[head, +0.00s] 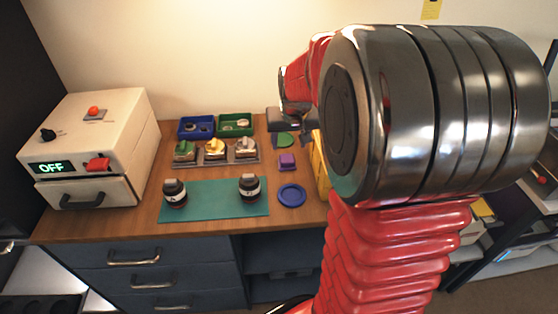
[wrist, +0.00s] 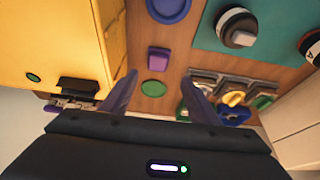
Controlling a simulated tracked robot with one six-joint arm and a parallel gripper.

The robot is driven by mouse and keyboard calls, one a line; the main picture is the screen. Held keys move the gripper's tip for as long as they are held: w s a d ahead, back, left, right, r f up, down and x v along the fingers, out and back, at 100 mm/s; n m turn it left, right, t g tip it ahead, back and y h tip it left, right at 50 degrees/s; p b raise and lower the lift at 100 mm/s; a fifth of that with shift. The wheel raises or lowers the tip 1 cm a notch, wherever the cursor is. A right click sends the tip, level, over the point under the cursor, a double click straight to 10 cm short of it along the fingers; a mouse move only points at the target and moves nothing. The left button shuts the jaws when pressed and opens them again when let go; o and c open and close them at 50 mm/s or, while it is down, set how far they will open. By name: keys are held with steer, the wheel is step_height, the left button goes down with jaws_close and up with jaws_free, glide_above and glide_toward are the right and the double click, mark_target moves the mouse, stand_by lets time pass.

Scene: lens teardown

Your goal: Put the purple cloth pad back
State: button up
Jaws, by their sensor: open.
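The purple cloth pad (head: 287,160) lies on the wooden bench, left of the yellow box and above the blue round dish in the head view. In the wrist view the purple pad (wrist: 158,58) lies just beyond my gripper (wrist: 160,78), roughly centred between the spread fingertips. My gripper is open with nothing between its fingers, and it appears to be above the bench. A green disc (wrist: 153,88) lies on the wood near the pad, seen between the fingers. My arm covers much of the right side of the head view.
A blue round dish (head: 291,195) and a teal mat (head: 214,208) with two black lens parts lie in front. A tray with several coloured parts (head: 216,152) and blue and green bins (head: 235,124) stand left. A yellow box (wrist: 60,45) stands close beside the pad.

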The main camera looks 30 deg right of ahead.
steer(key=s+a+r+n, duration=0.1)
steer(key=s+a+r, duration=0.25)
steer(key=a, duration=0.25)
steer(key=s+a+r+n, duration=0.1)
steer(key=s+a+r, duration=0.25)
steer(key=a, duration=0.25)
steer(key=s+a+r+n+t+y, duration=0.1)
steer(key=s+a+n+y, duration=0.1)
steer(key=s+a, duration=0.8)
steer(key=s+n, duration=0.1)
steer(key=s, duration=0.2)
steer(key=shift+s, duration=0.15)
steer(key=shift+c, duration=0.2)
